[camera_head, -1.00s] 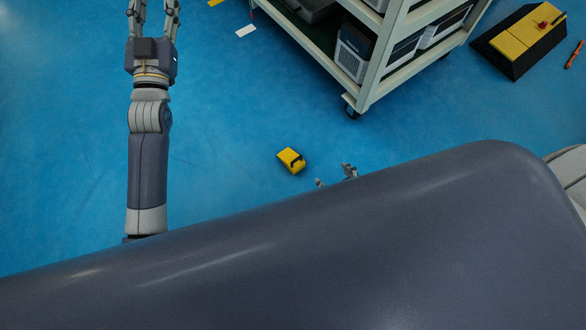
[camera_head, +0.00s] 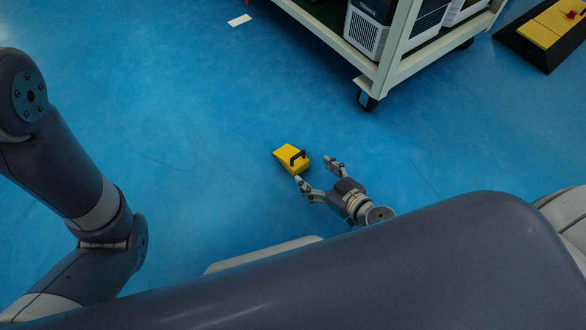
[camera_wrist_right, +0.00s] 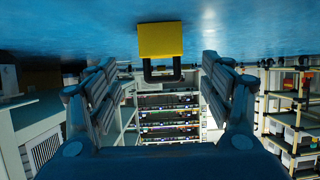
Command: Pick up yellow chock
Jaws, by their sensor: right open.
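The fingers do not visibly touch the chock. My left gripper is out of view; only left arm links show.
A wheeled cream rack (camera_head: 392,60) with boxed units stands at the upper right. A black and yellow ramp-like block (camera_head: 548,38) lies at the top right corner. A white strip (camera_head: 239,20) is on the floor at the top. The floor around the chock is clear.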

